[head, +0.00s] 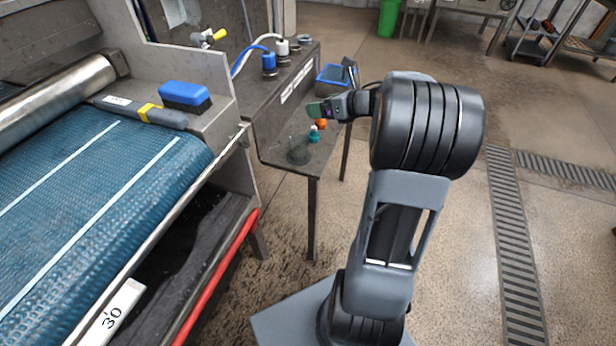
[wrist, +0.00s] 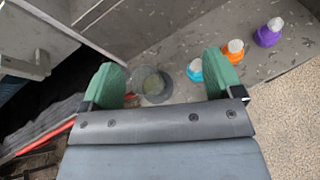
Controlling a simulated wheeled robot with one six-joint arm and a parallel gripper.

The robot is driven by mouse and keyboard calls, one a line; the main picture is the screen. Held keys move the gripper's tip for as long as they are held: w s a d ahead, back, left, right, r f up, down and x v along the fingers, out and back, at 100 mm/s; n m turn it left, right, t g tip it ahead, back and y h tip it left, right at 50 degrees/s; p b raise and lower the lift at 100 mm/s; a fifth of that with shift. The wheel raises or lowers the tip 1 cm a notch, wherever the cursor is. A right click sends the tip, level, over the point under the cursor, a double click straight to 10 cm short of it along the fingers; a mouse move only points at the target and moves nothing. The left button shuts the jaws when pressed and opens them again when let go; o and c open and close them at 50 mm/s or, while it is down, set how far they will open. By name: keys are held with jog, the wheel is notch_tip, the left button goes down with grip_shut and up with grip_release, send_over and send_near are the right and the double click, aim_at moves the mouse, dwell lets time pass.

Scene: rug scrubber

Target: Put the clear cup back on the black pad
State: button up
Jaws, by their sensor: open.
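The clear cup (head: 298,150) stands on the narrow grey side shelf, near its front left part. In the wrist view the cup (wrist: 152,84) shows as a see-through round shape with a dark rim, between my fingers in the picture and nearer the left one. My gripper (head: 318,108) has green fingertips and hangs above the shelf, higher than the cup and farther along the shelf. In the wrist view my gripper (wrist: 161,76) is spread wide with nothing held. I cannot make out a black pad apart from the cup in either view.
On the shelf (head: 275,153), a teal bottle (head: 314,135) stands close to the cup, with an orange bottle (head: 321,123) beyond it. A purple bottle (wrist: 268,34) stands farther right. The washer's grey wall (wrist: 150,22) borders the shelf.

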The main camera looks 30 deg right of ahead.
notch_tip(320, 180, up, 5)
jog(key=w+a+m+t+h, duration=0.25)
jog(key=m+h, duration=0.35)
jog(key=m, duration=0.6)
jog(key=s+a+f+m+g, duration=0.3)
jog(key=s+a+m, duration=0.2)
jog(key=s+m, duration=0.3)
jog(key=s+a+f+m+g, duration=0.4)
jog(key=s+m, duration=0.4)
jog(key=m, duration=0.2)
jog(key=s+a+f+m+g, duration=0.3)
jog(key=s+a+m, duration=0.3)
jog(key=m, duration=0.3)
jog(key=shift+s+f+g, duration=0.25)
jog(key=shift+s+g, duration=0.4)
jog(key=shift+s, duration=0.25)
